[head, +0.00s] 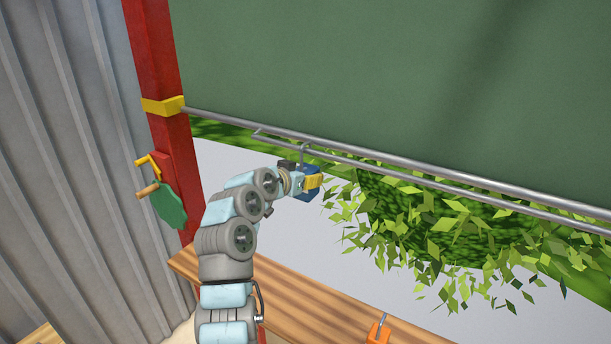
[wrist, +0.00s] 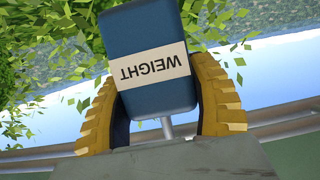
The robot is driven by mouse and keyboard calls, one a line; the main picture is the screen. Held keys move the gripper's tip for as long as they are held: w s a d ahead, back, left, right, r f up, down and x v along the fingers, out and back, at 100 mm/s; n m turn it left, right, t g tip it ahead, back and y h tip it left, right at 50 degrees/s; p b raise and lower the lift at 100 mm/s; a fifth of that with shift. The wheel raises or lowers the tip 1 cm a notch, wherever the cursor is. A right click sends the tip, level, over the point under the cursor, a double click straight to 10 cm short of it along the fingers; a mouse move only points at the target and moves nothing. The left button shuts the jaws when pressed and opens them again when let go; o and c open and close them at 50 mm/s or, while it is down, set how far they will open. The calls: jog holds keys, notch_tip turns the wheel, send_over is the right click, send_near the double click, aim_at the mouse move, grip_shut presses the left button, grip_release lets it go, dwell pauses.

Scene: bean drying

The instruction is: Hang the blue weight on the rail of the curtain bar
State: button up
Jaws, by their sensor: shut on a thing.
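The blue weight (head: 312,194), labelled WEIGHT, is held between the yellow fingers of my gripper (head: 314,181). In the wrist view, the blue weight (wrist: 140,90) fills the space between both fingers. Its metal hook (head: 303,155) rises to the thin lower rail (head: 400,173) of the curtain bar (head: 225,119). The hook top overlaps that rail in the head view; I cannot tell whether it is over the rail or just beside it. In the wrist view only the hook's stem (wrist: 167,128) shows; the grey palm hides the rest.
The green curtain (head: 380,70) hangs above the bar. A red post (head: 158,60) with a yellow bracket (head: 163,106) stands at left. An orange weight (head: 377,333) with a hook sits on the wooden bench (head: 290,307) below. Leafy bushes (head: 450,230) are beyond the bar.

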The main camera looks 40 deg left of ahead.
jog(key=shift+r, duration=0.1)
jog(key=o, duration=1.3)
jog(key=shift+s, duration=0.1)
jog(key=v, duration=1.1)
jog(key=shift+s, duration=0.35)
jog(key=shift+d+r, duration=0.1)
jog(key=shift+r, duration=0.05)
